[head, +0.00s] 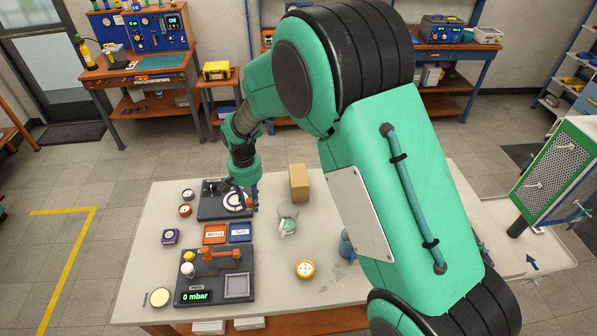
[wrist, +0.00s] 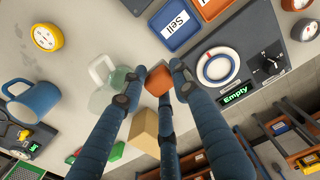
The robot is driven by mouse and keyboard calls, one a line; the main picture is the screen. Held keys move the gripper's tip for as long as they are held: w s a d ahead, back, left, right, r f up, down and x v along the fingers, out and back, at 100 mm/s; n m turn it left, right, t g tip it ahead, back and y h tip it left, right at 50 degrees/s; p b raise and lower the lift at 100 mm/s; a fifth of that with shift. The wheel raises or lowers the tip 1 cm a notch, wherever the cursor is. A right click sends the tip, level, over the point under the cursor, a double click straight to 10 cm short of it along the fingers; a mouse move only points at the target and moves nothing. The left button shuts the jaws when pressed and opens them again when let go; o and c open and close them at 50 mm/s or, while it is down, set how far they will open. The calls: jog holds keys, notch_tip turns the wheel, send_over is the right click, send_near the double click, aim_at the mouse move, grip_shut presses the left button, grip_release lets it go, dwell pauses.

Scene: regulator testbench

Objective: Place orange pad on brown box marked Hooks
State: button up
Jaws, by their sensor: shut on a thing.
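My gripper (wrist: 156,82) is shut on the orange pad (wrist: 158,79), a small orange block between its blue fingertips in the wrist view. It is held over the table near the dark device with the white ring. The plain brown box (wrist: 144,128) shows partly behind my fingers in the wrist view. In the head view the brown box (head: 299,183) stands upright at the table's back edge, right of my gripper (head: 247,205). No "Hooks" marking is readable on it. The pad is too small to make out clearly in the head view.
The dark device (wrist: 252,60) reads "Empty". A clear jug (head: 287,222) stands just in front of the box. A blue "Sell" tray (wrist: 174,24), an orange tray (head: 215,234), a blue mug (wrist: 34,102) and a yellow gauge (head: 305,269) are nearby. The front right tabletop has free room.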

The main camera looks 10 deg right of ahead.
jog(key=d+r+p, duration=0.2)
jog(key=d+p, duration=0.1)
jog(key=d, duration=1.7)
jog(key=shift+w+p, duration=0.3)
jog(key=shift+p, duration=0.05)
jog(key=shift+w, duration=0.1)
send_over(298, 174)
jog(key=s, duration=0.1)
jog(key=shift+d+f, duration=0.15)
jog(key=shift+f, duration=0.6)
jog(key=shift+w, duration=0.25)
jog(key=shift+w+f, duration=0.15)
jog(key=shift+f, duration=1.6)
jog(key=shift+f, duration=0.15)
